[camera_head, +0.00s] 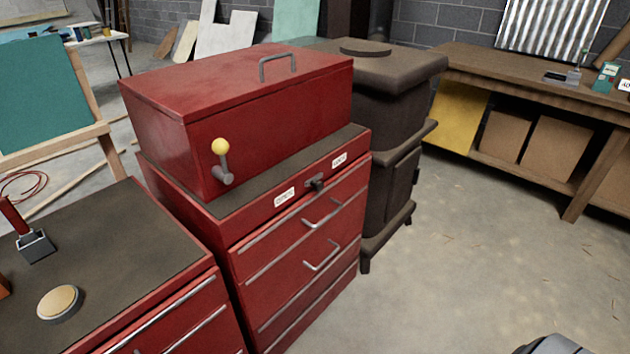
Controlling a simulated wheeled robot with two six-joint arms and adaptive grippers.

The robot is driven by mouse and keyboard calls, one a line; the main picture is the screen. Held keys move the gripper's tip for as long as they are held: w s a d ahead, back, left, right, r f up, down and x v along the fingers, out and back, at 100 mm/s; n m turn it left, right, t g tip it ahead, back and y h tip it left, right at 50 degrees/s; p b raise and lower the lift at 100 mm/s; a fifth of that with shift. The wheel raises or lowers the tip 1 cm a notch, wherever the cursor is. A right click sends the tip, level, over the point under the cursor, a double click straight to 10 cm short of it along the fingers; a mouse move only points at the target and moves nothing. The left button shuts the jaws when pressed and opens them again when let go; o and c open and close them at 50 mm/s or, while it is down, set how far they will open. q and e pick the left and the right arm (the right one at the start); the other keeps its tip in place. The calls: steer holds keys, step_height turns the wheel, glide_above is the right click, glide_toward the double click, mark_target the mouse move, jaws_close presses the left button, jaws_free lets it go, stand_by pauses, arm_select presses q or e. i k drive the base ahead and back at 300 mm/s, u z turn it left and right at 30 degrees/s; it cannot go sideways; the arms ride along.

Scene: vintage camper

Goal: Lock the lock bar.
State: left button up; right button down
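A lever with a grey shaft and a yellow ball (220,147) sits on the front of the red tool chest (262,135), near its lower left; its ball points up. I take this lever to be the lock bar's handle, but cannot be sure. Below, on the red cabinet's (236,238) top front edge, a small dark knob (316,184) sits between a left white label (284,197) and a right white label (339,160). The label text is too small to read surely. The chest lid is down.
A lower red cabinet with a dark top (120,262) stands at the left, bearing a round tan disc (60,303) and a red-handled tool (30,240). A dark stove (385,120) stands behind right. A wooden workbench (520,80) is at the back.

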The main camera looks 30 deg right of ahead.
mark_target(318, 186)
steer(key=u, duration=1.15)
steer(key=i, duration=0.35)
steer(key=z, duration=1.1)
